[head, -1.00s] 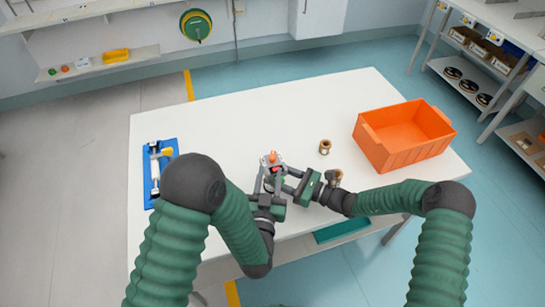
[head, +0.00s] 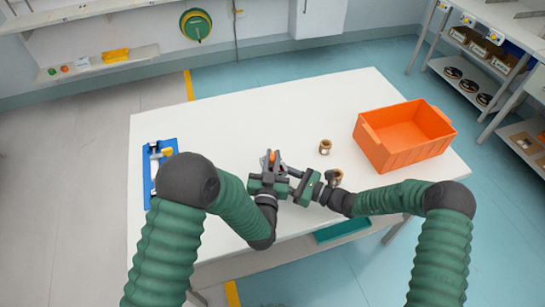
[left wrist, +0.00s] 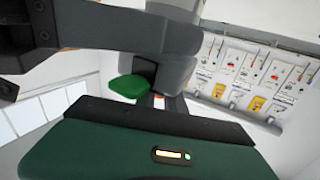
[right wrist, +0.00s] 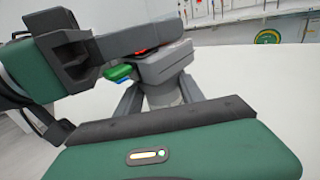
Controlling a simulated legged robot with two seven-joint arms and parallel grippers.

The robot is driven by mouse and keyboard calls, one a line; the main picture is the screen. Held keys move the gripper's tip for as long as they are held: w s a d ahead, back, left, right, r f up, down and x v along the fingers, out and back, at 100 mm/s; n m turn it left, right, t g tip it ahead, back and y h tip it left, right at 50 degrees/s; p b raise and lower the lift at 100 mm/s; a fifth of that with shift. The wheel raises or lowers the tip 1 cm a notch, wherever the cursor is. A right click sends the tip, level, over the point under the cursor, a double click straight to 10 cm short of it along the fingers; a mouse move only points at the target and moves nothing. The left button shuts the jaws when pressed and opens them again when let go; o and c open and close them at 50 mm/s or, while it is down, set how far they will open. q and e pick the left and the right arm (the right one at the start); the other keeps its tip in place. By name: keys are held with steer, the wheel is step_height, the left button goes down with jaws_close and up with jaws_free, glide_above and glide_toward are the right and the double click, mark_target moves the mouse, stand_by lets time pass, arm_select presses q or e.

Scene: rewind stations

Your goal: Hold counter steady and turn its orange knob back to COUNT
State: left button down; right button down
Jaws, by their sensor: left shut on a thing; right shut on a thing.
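The counter (right wrist: 165,70) is a small grey device, upright on the white table, with a green button (right wrist: 118,72) on its side. Its orange knob (head: 275,156) shows at the top between the dark fingers of my left gripper (head: 271,162), which is shut on it from the near side. My right gripper (right wrist: 158,98) is shut on the counter's lower body from the right, one finger on each side. In the left wrist view, the counter's green button (left wrist: 133,88) shows close up. The knob's pointer and the counter's markings are hidden.
Two brass fittings (head: 325,147) (head: 336,176) stand right of the counter, one close to my right wrist. An orange crate (head: 400,157) is at the right of the table (head: 270,108). The table's back middle is clear.

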arm_select(q)
steer(key=shift+h, duration=0.3)
steer(key=shift+a+m+g+h, duration=0.1)
steer(key=shift+m+g+h, duration=0.4)
steer(key=shift+m+h, duration=0.75)
steer(key=shift+a+m+g+h, duration=0.1)
steer(key=shift+m+g+h, duration=0.6)
steer(key=shift+h, duration=0.85)
steer(key=shift+d, duration=0.1)
steer(key=c, duration=1.4)
jaws_free()
steer(key=shift+c, duration=0.2)
steer(key=v, duration=1.1)
steer(key=shift+s+f, duration=0.15)
steer(key=shift+s, duration=0.3)
